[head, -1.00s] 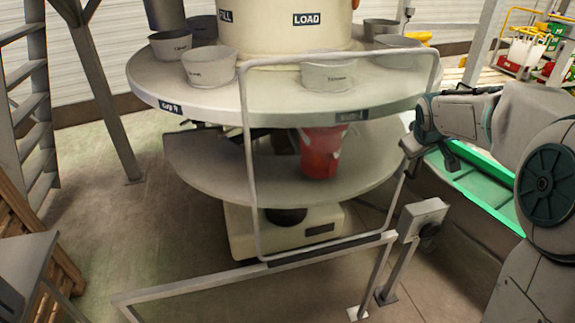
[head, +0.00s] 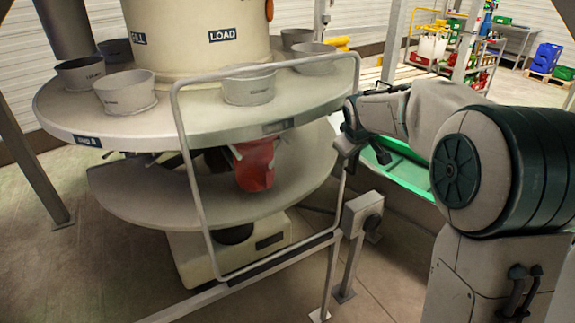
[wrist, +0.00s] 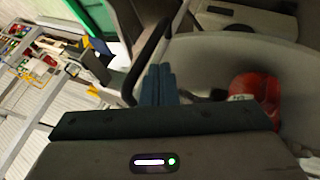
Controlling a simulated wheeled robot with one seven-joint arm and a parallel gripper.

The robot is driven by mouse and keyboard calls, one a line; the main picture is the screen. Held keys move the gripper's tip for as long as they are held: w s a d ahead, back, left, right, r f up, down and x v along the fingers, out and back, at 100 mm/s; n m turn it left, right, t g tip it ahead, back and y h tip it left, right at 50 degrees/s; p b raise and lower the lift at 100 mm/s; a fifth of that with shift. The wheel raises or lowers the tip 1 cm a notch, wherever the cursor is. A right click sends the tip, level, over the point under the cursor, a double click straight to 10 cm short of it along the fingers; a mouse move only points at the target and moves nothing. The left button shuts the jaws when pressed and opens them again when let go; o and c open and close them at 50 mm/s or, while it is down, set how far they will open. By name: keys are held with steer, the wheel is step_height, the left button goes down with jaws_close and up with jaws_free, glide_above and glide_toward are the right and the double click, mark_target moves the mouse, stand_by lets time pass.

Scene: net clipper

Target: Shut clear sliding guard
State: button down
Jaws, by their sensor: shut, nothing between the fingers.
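The clear guard (head: 177,125) is a see-through panel in a grey tubular frame. It stands upright before the right-hand front of a round machine, above a low rail (head: 270,268). My gripper (head: 347,152) is at the guard's right upright in the head view. In the wrist view my gripper's fingers (wrist: 158,84) are together with nothing between them. The dark frame tube (wrist: 153,48) runs close beside them; I cannot tell whether they touch it. The clear pane itself is hard to make out.
The machine's upper disc (head: 190,125) carries several grey cups. A red bag (head: 255,163) hangs above the lower disc (head: 140,190). A grey switch box (head: 362,213) on a post stands by the rail's right end. A green-edged conveyor (head: 400,168) lies behind my arm.

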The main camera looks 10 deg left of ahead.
steer(key=s+a+f+b+v, duration=0.1)
steer(key=a+v, duration=0.1)
steer(key=v, duration=0.9)
steer(key=s+d+f+m+g, duration=0.1)
steer(key=s+d+f+m, duration=0.1)
steer(key=s+f, duration=0.3)
steer(key=s+d+f+m+g, duration=0.2)
steer(key=s+d+f+m, duration=0.1)
steer(key=s, duration=1.1)
steer(key=s+d+f+m+g, duration=0.1)
steer(key=s+d+f+m, duration=0.2)
steer(key=s+f, duration=0.3)
steer(key=s+d, duration=0.1)
steer(key=s, duration=0.2)
steer(key=shift+s+f, duration=0.3)
steer(key=shift+s, duration=0.05)
